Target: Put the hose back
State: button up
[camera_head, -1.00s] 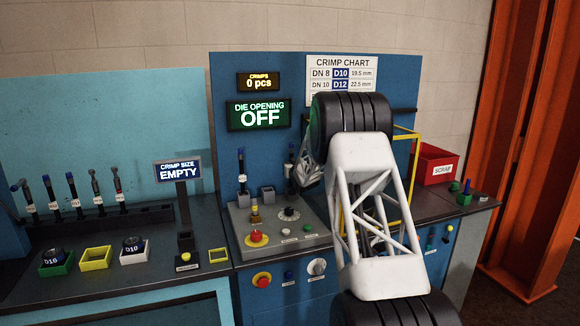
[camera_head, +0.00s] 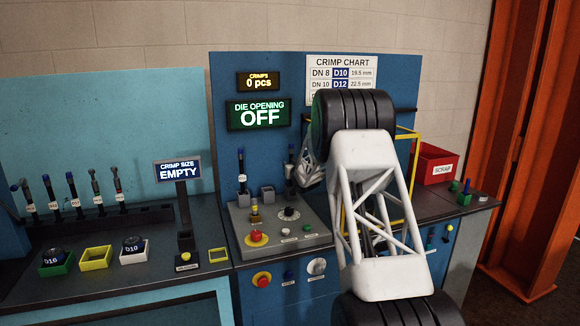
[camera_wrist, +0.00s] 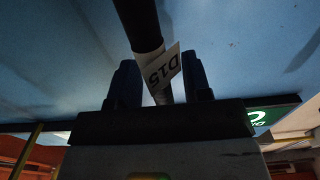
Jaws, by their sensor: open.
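A black hose with a white tag (camera_wrist: 140,25) runs between the two fingers of my gripper (camera_wrist: 160,75) in the wrist view. The tag appears to read D15. The fingers stand apart, one on each side of the hose, and I cannot tell if either touches it. In the head view, a dark upright piece with a blue band (camera_head: 291,155) shows beside my gripper (camera_head: 292,182), whose fingers are mostly hidden by the wrist and arm. Another tagged hose (camera_head: 242,172) stands upright in a holder to the left, next to a grey square holder (camera_head: 267,193) that looks empty.
Several tagged hoses (camera_head: 75,195) stand in a rack at the left. Green, yellow (camera_head: 95,259) and white trays sit on the bench. The crimp size display (camera_head: 178,170) reads EMPTY. A yellow frame (camera_head: 413,180) and red scrap bin (camera_head: 436,165) are at the right.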

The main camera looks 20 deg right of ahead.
jog(key=s, duration=1.1)
dwell(0.3)
dwell(0.7)
jog(key=s+a+r+g+h, duration=0.1)
jog(key=s+a+r+g, duration=0.3)
jog(key=s, duration=0.6)
jog(key=s+a+r+m+g, duration=0.1)
jog(key=s+a+r, duration=0.35)
jog(key=s, duration=0.65)
jog(key=s+a+r+g+h, duration=0.1)
jog(key=s+a+r+g, duration=0.3)
jog(key=s, duration=0.6)
jog(key=s+a+f+g, duration=0.2)
jog(key=s+a, duration=0.1)
jog(key=s, duration=1.1)
jog(key=s+a+f+g+y, duration=0.1)
jog(key=s+a, duration=0.3)
jog(key=s, duration=0.9)
jog(key=s+a+f+g, duration=0.3)
jog(key=s+a, duration=0.1)
jog(key=s, duration=1)
jog(key=shift+s+f+n+y, duration=0.3)
jog(key=shift+s+n+y, duration=0.05)
jog(key=shift+n+y, duration=0.05)
